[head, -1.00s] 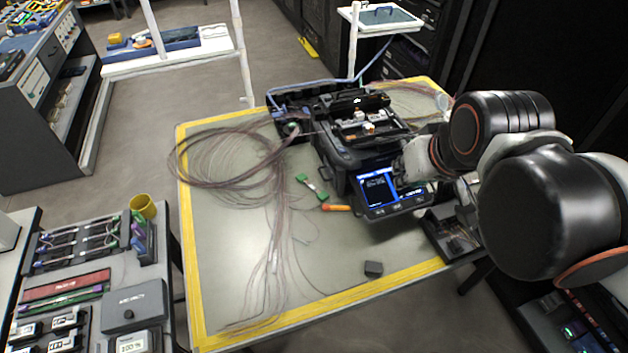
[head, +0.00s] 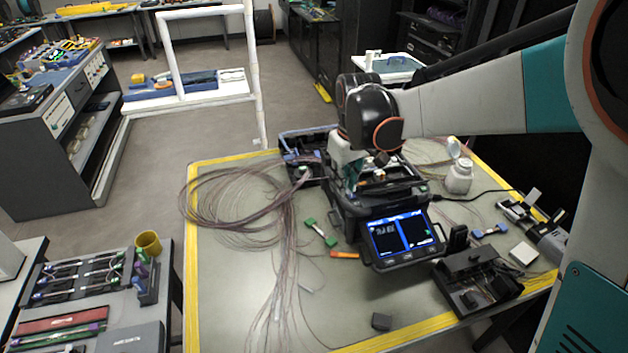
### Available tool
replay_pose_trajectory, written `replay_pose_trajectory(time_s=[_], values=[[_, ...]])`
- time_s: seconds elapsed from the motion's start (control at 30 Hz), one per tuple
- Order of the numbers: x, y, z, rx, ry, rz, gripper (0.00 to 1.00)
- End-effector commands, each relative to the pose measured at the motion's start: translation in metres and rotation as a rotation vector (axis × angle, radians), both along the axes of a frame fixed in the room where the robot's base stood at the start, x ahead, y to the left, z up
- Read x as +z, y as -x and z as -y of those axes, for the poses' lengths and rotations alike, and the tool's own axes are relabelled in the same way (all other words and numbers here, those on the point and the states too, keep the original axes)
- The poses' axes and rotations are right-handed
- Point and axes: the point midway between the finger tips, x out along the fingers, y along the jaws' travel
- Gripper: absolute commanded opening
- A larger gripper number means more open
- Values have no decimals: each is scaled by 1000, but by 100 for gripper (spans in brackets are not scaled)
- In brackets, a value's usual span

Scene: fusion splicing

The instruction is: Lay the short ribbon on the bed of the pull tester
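My arm reaches in from the right, and its black wrist hangs over the back of the splicer (head: 388,208), a black machine with a lit blue screen. My gripper (head: 350,172) points down at the splicer's top; its fingertips are too small and partly hidden to tell open from shut. I cannot make out the short ribbon, at the gripper or elsewhere. I cannot tell for certain which device is the pull tester; a grey device (head: 540,232) at the table's right edge may be it.
Loose fibre coils (head: 232,205) cover the table's left side. A black tray (head: 478,282), a white bottle (head: 458,178) and a white block (head: 523,253) stand right.

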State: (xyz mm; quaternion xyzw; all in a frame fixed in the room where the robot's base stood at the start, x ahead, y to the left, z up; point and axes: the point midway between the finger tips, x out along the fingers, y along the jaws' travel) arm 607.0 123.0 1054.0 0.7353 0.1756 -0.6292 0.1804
Motion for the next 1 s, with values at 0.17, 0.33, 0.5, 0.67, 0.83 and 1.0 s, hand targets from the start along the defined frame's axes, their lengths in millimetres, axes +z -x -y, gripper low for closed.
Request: replay_pose_trajectory(time_s=[0.17, 0.33, 0.5, 0.67, 0.83, 1.0], values=[[-47, -30, -28, 77, 21, -68, 15], [-83, -45, -47, 133, 36, -117, 15], [-102, -51, -55, 159, 42, -141, 15], [-120, -51, -56, 163, 43, -146, 15], [-153, -51, -55, 162, 43, -144, 15], [-179, -51, -56, 162, 43, -144, 15]])
